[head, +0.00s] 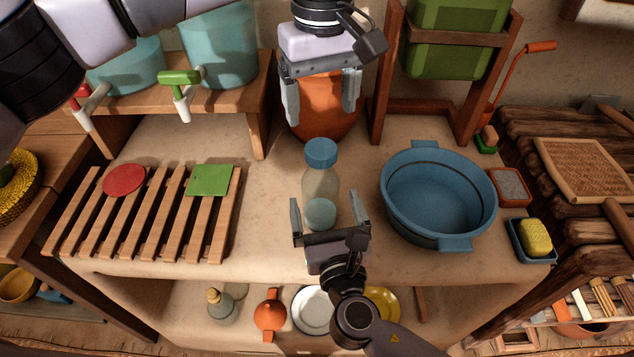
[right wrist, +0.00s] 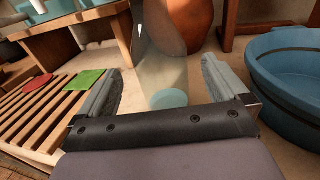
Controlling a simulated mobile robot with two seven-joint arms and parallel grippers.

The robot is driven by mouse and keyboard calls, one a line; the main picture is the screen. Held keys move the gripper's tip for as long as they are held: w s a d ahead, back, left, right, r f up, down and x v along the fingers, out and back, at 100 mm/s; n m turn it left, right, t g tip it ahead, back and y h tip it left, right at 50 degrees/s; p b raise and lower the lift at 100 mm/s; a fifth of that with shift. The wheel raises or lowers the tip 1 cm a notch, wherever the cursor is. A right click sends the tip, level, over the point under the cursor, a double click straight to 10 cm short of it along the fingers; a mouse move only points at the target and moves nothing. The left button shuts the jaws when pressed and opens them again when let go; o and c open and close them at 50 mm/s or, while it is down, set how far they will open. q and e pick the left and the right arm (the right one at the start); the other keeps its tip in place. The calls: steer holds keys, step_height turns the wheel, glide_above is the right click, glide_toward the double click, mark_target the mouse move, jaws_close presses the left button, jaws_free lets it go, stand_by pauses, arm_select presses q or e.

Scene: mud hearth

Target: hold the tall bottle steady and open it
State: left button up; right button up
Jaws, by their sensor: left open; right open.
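The tall bottle (head: 320,182) stands upright on the counter. It has a clear body, a pale teal bottom and a blue cap (head: 320,152). My right gripper (head: 326,203) is open low at the bottle's near side, its fingers spread to either side. In the right wrist view, the bottle's lower part (right wrist: 168,97) shows between the open right fingers (right wrist: 163,75), with gaps on both sides; the cap is out of that view. My left gripper (head: 321,112) is open and empty, pointing down above and beyond the cap, in front of an orange pot.
The orange pot (head: 325,92) stands behind the bottle. A blue basin (head: 480,190) is to the right. A slatted wooden rack (head: 155,215) with a red disc (head: 124,180) and a green square (head: 209,180) lies left. Bare counter lies between rack and bottle.

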mark_target(321, 148)
arm_select(q)
steer(key=shift+s, duration=0.2)
arm_select(e)
steer(key=shift+w+a, duration=0.2)
steer(key=shift+w, duration=0.9)
steer(key=shift+w+a, duration=0.25)
steer(key=shift+w, duration=0.8)
steer(key=shift+w+a, duration=0.2)
steer(key=shift+w, duration=0.9)
steer(key=shift+c, duration=0.3)
jaws_close()
arm_select(q)
steer(key=m, duration=0.3)
steer(key=shift+m, duration=0.4)
steer(key=m, duration=0.4)
steer(key=shift+m, duration=0.4)
steer(key=shift+f, duration=4)
